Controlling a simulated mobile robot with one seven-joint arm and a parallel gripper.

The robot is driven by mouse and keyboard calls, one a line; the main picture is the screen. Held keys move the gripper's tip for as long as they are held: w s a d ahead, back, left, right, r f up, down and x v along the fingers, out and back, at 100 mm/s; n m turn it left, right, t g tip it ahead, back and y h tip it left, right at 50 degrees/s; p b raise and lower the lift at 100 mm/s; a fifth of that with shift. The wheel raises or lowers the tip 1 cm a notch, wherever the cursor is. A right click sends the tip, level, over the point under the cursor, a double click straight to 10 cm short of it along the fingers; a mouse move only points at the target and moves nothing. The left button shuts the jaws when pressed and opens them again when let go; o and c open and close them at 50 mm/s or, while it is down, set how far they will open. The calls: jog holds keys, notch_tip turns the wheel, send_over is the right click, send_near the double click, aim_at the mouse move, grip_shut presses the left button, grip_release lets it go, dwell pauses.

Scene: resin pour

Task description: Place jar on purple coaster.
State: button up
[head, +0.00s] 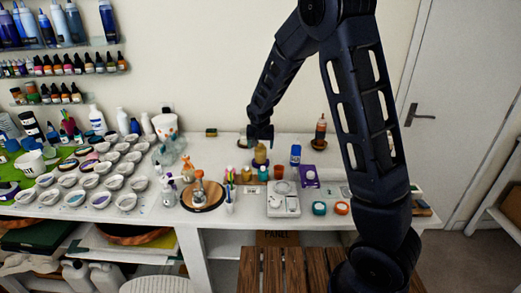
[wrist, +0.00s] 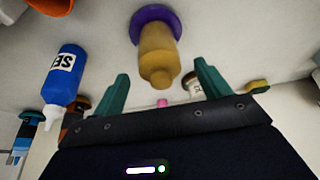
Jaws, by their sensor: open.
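An amber-yellow jar (wrist: 156,55) with a narrower top stands upright on a round purple coaster (wrist: 152,14), whose rim shows around its base. In the head view the jar (head: 260,153) is below my gripper, with a bit of the purple coaster (head: 261,163) under it. My gripper (wrist: 163,88) is open, its two green fingers on either side of the jar's top in the wrist view. I see no finger touching the jar. Whether the fingertips reach past the jar's top is hard to tell.
A blue bottle (wrist: 65,78) stands near the jar; it also shows in the head view (head: 295,155). A small labelled jar (wrist: 192,86) and a yellow sponge-like block (wrist: 258,86) lie beyond. A white scale (head: 283,200) and a purple item (head: 309,177) are nearer the table's front.

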jog(key=v, duration=0.8)
jog(key=shift+r, duration=0.2)
jog(key=s+d+r, duration=0.5)
jog(key=d+r, duration=0.1)
jog(key=d, duration=0.4)
jog(key=s+d+r, duration=0.5)
jog(key=d, duration=0.5)
jog(key=s+d+r, duration=0.1)
jog(key=s+d, duration=0.4)
jog(key=s, duration=0.4)
jog(key=s+d+r, duration=0.2)
jog(key=s+d, duration=0.3)
jog(key=s, duration=0.5)
jog(key=shift+s+d, duration=0.25)
jog(key=shift+s, duration=0.1)
